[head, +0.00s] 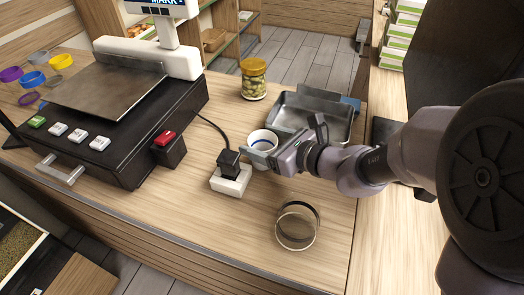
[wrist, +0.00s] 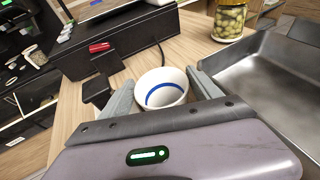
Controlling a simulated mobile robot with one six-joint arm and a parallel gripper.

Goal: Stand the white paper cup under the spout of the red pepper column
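The white paper cup (head: 263,139) stands upright on the wooden counter, just beyond the black plug. In the wrist view the cup (wrist: 160,92) is seen from above, empty, with a blue ring inside. My gripper (head: 264,155) is low at the cup. In the wrist view my gripper (wrist: 160,82) has its two grey fingers spread, one on each side of the cup. Whether the fingers touch the cup's wall is hard to tell. I cannot pick out a red pepper column or its spout in either view.
A white power block (head: 231,181) with a black plug sits close left of the gripper. A metal tray (head: 345,125) and a pickle jar (head: 253,79) stand behind. A black scale (head: 130,130) fills the left. Loose rings (head: 297,228) lie in front.

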